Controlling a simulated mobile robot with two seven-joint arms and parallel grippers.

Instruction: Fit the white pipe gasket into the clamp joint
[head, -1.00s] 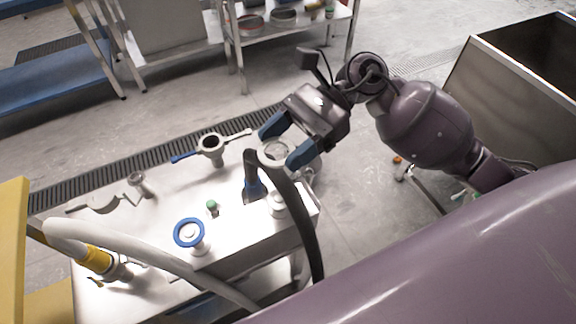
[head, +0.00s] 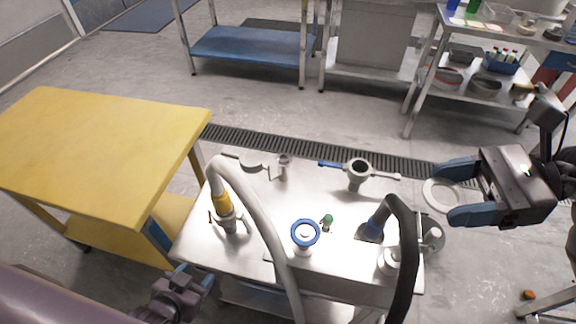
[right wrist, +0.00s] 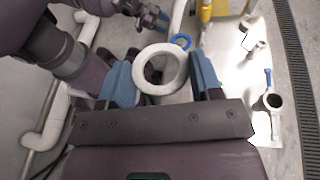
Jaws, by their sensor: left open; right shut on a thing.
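The white pipe gasket (head: 428,196) is a flat ring held in my right gripper (head: 452,194). In the right wrist view the gasket (right wrist: 141,76) sits between the two blue fingers, its hole clear. In the head view it appears past the steel table's right end, above the floor. What looks like an open clamp (head: 254,160) lies at the table's back left; I cannot tell if it is the clamp joint. A blue-ringed pipe end (head: 305,233) stands near the front edge. My left gripper (head: 195,277) is open and empty, low by the table's front left corner.
On the steel table (head: 320,190) stand a two-handled fitting (head: 358,174), a small green-topped part (head: 327,221), a white hose (head: 259,222) with a yellow collar and a black hose (head: 408,255). A yellow table (head: 95,140) is at left. The steel table's middle is clear.

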